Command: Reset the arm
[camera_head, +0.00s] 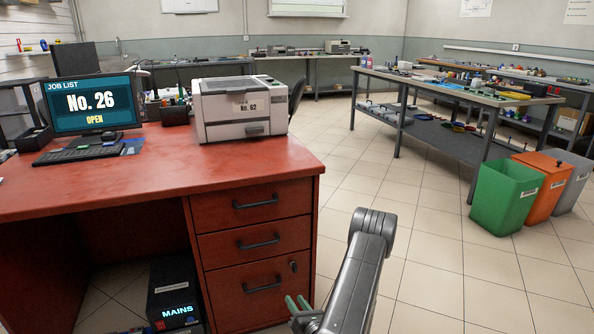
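My grey arm rises from the bottom edge of the head view and bends at a rounded joint in front of the red desk's right side. My gripper (297,302) is low at the bottom of the view, beside the desk drawers. Two greenish finger tips show close together, pointing up and left. The rest of the gripper is hidden behind my arm link. Nothing shows between the fingers, but how far apart they are is unclear.
The red desk (180,175) holds a monitor (93,104), keyboard and printer (240,108). A black box (175,292) marked MAINS stands under it. A workbench (450,92) and green (504,196), orange (545,187) and grey bins are at right. Tiled floor between is clear.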

